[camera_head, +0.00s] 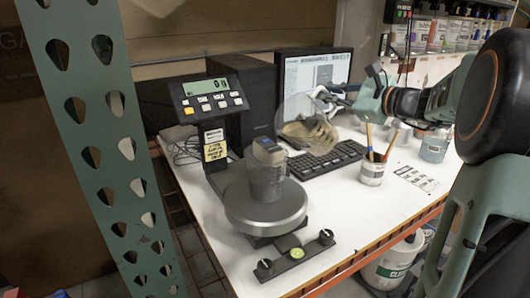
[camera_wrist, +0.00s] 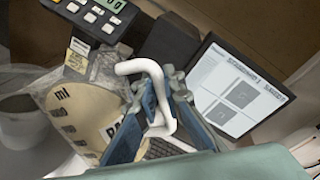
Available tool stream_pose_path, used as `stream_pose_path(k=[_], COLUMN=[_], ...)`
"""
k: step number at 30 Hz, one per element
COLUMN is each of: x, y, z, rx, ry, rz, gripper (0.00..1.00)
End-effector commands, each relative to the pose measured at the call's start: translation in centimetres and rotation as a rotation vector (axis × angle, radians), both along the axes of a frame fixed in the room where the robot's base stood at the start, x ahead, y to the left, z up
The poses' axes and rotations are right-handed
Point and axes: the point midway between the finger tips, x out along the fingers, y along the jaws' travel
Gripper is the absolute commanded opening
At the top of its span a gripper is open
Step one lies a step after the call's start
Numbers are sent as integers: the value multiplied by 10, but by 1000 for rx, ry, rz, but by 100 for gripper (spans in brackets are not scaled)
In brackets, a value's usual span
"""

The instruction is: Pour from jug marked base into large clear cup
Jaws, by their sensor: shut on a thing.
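The jug (camera_head: 309,133) is clear with beige contents. My gripper (camera_head: 338,97) holds it tilted in the air, above the keyboard and to the right of the scale. In the wrist view, the blue fingers of my gripper (camera_wrist: 157,112) are shut around the jug's white handle (camera_wrist: 140,67). The jug's body (camera_wrist: 75,112) there shows "ml" marks and part of a label starting "BA". The large clear cup (camera_head: 265,178) stands upright on the round scale pan (camera_head: 265,213). The jug is apart from the cup, up and to its right. I see no stream between them.
The scale display (camera_head: 205,88) stands behind the pan at left. A keyboard (camera_head: 328,160) and monitor (camera_head: 315,70) are behind. A cup with brushes (camera_head: 372,170) and a grey-blue can (camera_head: 434,148) stand right. A green perforated post (camera_head: 100,130) rises at left.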

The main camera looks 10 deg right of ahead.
Motion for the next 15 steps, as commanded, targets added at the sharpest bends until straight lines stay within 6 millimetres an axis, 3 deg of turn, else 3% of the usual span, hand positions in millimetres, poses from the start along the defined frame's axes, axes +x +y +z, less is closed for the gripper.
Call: stream_pose_path(k=[15], x=[-3], y=[-1], z=[5], rx=[-37], ry=[-21], rz=[-2], gripper=[0])
